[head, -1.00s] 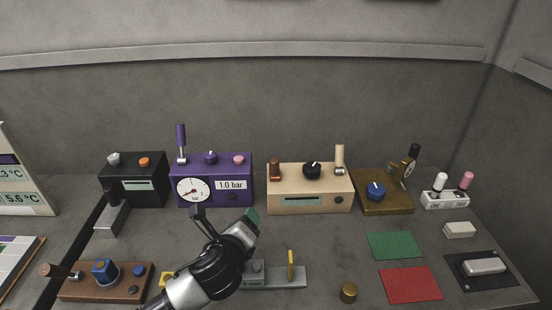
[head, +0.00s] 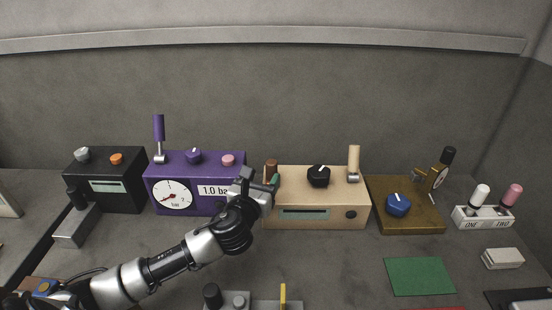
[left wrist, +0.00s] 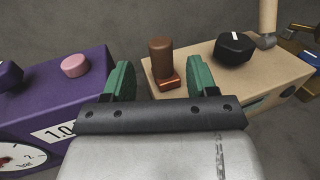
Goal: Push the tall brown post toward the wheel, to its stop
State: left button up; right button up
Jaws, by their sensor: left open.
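The brown post (head: 271,167) stands upright near the left end of the beige box (head: 345,212), partly hidden by my left gripper in the head view. In the left wrist view the post (left wrist: 161,57) is a brown cylinder on a shiny copper-coloured foot. My left gripper (head: 261,178) is open at that end of the box. In the wrist view its green fingers (left wrist: 160,80) stand apart, one on each side of the post, with visible gaps; no contact shows. A black round knob (head: 318,176) with a white mark sits right of the post. My right gripper is not in view.
A tan upright lever (head: 353,162) stands at the beige box's right end. The purple box (head: 195,206) with gauge and lever is close on the left. A brass box (head: 405,221) with a blue knob and a crank wheel (head: 440,177) stands right.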

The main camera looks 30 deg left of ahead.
aim_at(274, 160)
pick_arm(q)
jog(key=w, duration=0.3)
jog(key=shift+a+r, duration=0.15)
jog(key=shift+r, duration=0.15)
jog(key=w, duration=0.4)
jog(key=shift+w+a+f+p, duration=0.2)
jog(key=shift+a+f+p, duration=0.05)
jog(key=shift+a+p, duration=0.05)
jog(key=shift+w+a, duration=0.1)
jog(key=shift+w, duration=0.45)
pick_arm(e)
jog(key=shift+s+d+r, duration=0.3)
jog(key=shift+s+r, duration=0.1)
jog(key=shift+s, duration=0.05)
pick_arm(q)
jog(key=shift+c, duration=0.5)
grip_shut()
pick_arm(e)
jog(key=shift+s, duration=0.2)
